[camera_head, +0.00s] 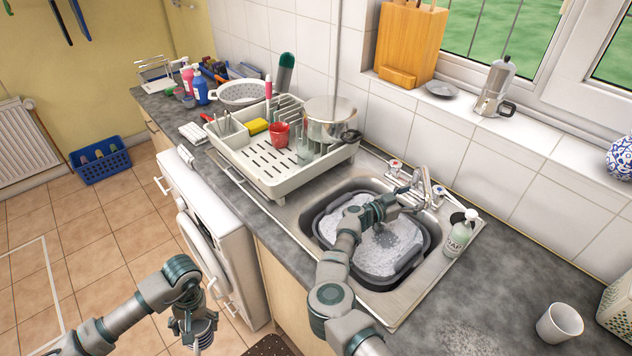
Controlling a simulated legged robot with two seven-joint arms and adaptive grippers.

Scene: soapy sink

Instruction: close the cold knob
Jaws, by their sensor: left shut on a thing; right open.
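The tap (426,186) stands at the back edge of the steel sink. A knob with a red mark (394,167) is left of the spout. The other knob (439,197), likely the cold one, is right of it, small and partly hard to make out. My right gripper (412,198) reaches over the sink, open, with its fingers close to the spout and just left of that right knob. I cannot tell whether it touches the tap. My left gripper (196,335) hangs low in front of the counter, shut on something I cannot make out.
A grey tub (408,276) of soapy water sits in the sink under my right arm. A soap bottle (459,236) stands right of the tap. A dish rack (270,190) with dishes stands to the left. A white cup (560,323) stands on the right counter.

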